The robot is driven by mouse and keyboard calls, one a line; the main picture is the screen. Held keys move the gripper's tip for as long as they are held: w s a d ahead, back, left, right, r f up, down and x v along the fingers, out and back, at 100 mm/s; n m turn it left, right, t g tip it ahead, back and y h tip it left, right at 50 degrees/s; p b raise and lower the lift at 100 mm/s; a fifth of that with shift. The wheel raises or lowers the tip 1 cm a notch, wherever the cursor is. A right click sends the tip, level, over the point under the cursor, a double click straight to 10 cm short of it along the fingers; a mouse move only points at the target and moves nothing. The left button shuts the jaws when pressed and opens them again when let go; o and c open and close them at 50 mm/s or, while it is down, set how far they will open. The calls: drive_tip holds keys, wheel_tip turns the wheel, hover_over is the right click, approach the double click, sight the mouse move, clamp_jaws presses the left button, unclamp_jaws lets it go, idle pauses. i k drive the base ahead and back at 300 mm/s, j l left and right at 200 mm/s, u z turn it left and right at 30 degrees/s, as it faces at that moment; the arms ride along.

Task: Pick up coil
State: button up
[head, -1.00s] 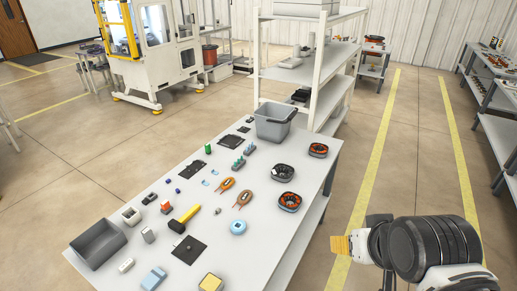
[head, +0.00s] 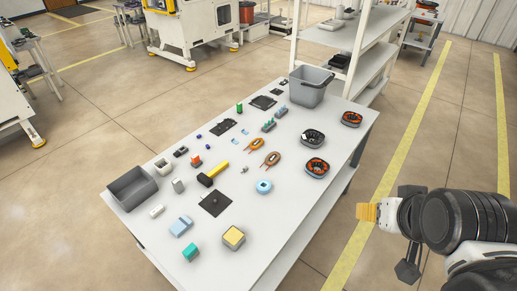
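Two orange-copper coils with loose lead ends lie flat on the white table (head: 262,235): one coil (head: 257,144) a little farther back, the other coil (head: 271,159) just right and nearer. Both are uncovered and apart from each other. My gripper (head: 385,215) is at the right, off the table's right side and well away from both coils. A yellow ribbed part shows at its left end. I see no object held, but from this side I cannot tell whether the fingers are open or shut.
Near the coils are a yellow-black tool (head: 213,174), a light-blue ring (head: 264,186) and dark stators with orange windings (head: 317,167). A grey bin (head: 310,87) stands at the back, a grey tray (head: 133,187) at the left. A white shelf (head: 352,45) stands behind. Floor is clear at right.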

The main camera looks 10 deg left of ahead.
sight(273, 157)
drive_tip(key=i+l+u, duration=0.1)
drive_tip(key=i+l, duration=0.2)
drive_tip(key=i, duration=0.2)
drive_tip(key=i+l+u, duration=0.1)
drive_tip(key=i+l, duration=0.2)
drive_tip(key=i, duration=0.2)
drive_tip(key=i+l+u, duration=0.1)
drive_tip(key=i+l, duration=0.25)
drive_tip(key=i, duration=0.15)
